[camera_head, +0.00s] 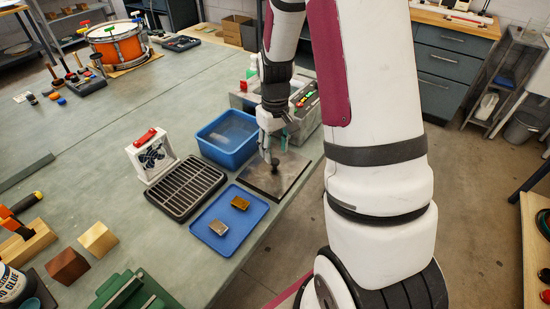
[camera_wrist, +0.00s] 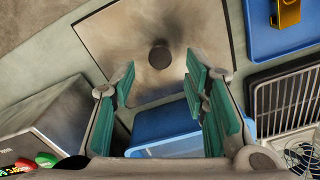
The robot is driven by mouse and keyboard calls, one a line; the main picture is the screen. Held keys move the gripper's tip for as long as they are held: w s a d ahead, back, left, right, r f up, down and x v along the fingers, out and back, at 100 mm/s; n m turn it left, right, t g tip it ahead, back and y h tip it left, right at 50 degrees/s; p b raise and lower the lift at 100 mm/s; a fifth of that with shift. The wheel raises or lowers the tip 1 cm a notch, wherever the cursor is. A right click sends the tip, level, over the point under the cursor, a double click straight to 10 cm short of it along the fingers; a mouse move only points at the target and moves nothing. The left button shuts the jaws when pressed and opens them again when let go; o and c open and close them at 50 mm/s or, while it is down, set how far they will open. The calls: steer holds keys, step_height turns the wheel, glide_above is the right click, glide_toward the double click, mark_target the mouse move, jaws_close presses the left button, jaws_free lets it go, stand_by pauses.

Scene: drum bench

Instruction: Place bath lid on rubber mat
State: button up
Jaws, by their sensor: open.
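The bath lid (camera_head: 282,178) is a flat, square, brownish metal plate with a round dark knob, lying at the bench edge. It also fills the upper middle of the wrist view (camera_wrist: 190,35). A thin dark border (camera_wrist: 105,82) shows around it, which looks like the rubber mat beneath; most of that is hidden. My gripper (camera_head: 270,148) is above the lid, pointing down. In the wrist view its green-padded fingers (camera_wrist: 160,78) are open and spread on both sides below the knob (camera_wrist: 159,56), with a gap to it.
A blue tub (camera_head: 228,138) and a black rack (camera_head: 186,187) stand left of the lid. A blue tray (camera_head: 228,222) with two small metal blocks lies in front. The bath unit with coloured buttons (camera_head: 306,100) is behind, partly hidden by my arm. Open bench lies far left.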

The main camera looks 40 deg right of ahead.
step_height(320, 180, up, 6)
step_height(320, 180, up, 8)
steer(key=f+t, duration=0.1)
glide_above(275, 161)
steer(key=s+a, duration=0.2)
steer(key=a, duration=0.2)
steer(key=s+a+r+t, duration=0.1)
steer(key=s+a+r, duration=0.4)
steer(key=s, duration=0.4)
steer(key=s+a+r+t, duration=0.2)
steer(key=s+a+r, duration=0.3)
steer(key=s, duration=0.4)
steer(key=shift+a+r+n+t, duration=0.3)
steer(key=shift+a, duration=0.35)
